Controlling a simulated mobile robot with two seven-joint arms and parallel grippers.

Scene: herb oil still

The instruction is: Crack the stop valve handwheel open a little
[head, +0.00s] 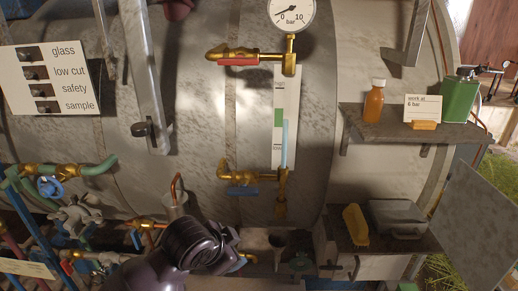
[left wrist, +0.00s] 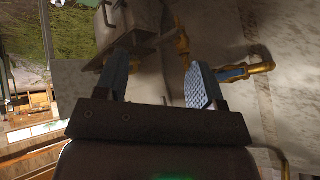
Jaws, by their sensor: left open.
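A small blue handwheel (head: 50,187) sits on brass pipework at the far left of the head view. I cannot tell which is the stop valve's. My left gripper (left wrist: 156,78) is open, with nothing between its fingers in the left wrist view. No handwheel can be made out in the left wrist view. My right gripper is not in view.
A gauge glass (head: 284,142) with brass fittings and a blue lever (head: 243,190) is above my left arm; the lever also shows in the left wrist view (left wrist: 232,73). A shelf holds an orange bottle (head: 373,102) and green can (head: 459,99). A grey box (head: 398,217) sits lower right.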

